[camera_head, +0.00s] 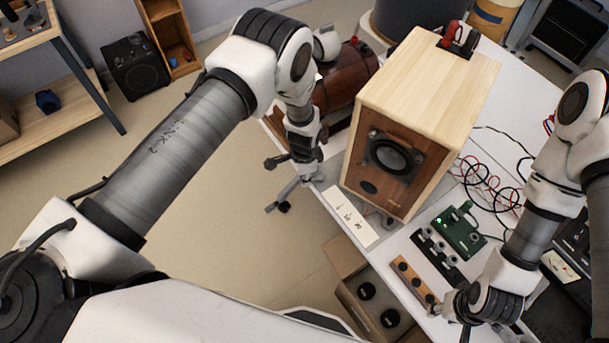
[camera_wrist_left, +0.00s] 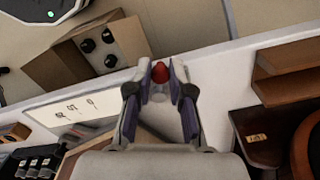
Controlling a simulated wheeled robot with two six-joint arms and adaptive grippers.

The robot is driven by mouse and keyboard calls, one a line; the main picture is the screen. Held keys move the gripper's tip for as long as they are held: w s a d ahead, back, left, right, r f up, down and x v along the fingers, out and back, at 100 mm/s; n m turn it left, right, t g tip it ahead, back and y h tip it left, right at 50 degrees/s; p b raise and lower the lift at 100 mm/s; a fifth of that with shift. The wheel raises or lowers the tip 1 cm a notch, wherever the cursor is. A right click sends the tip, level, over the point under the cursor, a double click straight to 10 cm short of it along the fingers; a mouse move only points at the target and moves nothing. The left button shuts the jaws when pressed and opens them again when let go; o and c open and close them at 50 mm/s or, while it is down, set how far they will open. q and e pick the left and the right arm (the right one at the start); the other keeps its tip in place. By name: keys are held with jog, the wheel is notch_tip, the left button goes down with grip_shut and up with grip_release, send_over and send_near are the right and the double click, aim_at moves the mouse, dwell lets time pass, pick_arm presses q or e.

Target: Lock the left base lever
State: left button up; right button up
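The wooden speaker (camera_head: 415,85) stands on the white table, its round driver facing forward in the head view. My left gripper (camera_head: 278,183) is at the table's left edge, left of the speaker, with its fingers spread. In the left wrist view a small red knob (camera_wrist_left: 160,72) sits between the fingertips of my left gripper (camera_wrist_left: 160,80); I take it for the left base lever's tip. I cannot tell whether the fingers touch it. The lever's body is hidden. My right gripper (camera_head: 452,318) is low at the right, by a wooden strip with black knobs; its fingers are unclear.
A white marked card (camera_head: 349,217) lies in front of the speaker. A green circuit box (camera_head: 459,233), a wooden knob strip (camera_head: 413,281) and loose cables (camera_head: 490,190) lie to the right. A brown cylinder (camera_head: 345,75) is behind my left wrist. A cardboard box (camera_head: 350,262) is below the table edge.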

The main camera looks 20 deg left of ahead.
pick_arm(q)
jog(key=shift+w+m, duration=0.1)
jog(key=shift+m, duration=0.2)
grip_shut()
jog(key=m, duration=0.2)
jog(key=w+m, duration=0.1)
jog(key=m, duration=0.1)
jog(key=w+m, duration=0.1)
jog(key=shift+w+a+f+m+p, duration=0.1)
jog(key=shift+a+f+m+p, duration=0.05)
jog(key=shift+a+m+p, duration=0.2)
jog(key=m, duration=0.1)
jog(key=w+m, duration=0.1)
jog(key=m, duration=0.2)
jog(key=shift+w+d+b, duration=0.15)
jog(key=shift+w+b, duration=0.1)
jog(key=shift+b, duration=0.15)
jog(key=shift+w+d+m+b, duration=0.2)
jog(key=shift+w+m+b, duration=0.1)
jog(key=shift+m, duration=0.65)
jog(key=shift+w+d+m+b, duration=0.2)
jog(key=shift+w+m, duration=0.1)
jog(key=shift+m, duration=0.6)
pick_arm(e)
jog(key=shift+f, duration=0.5)
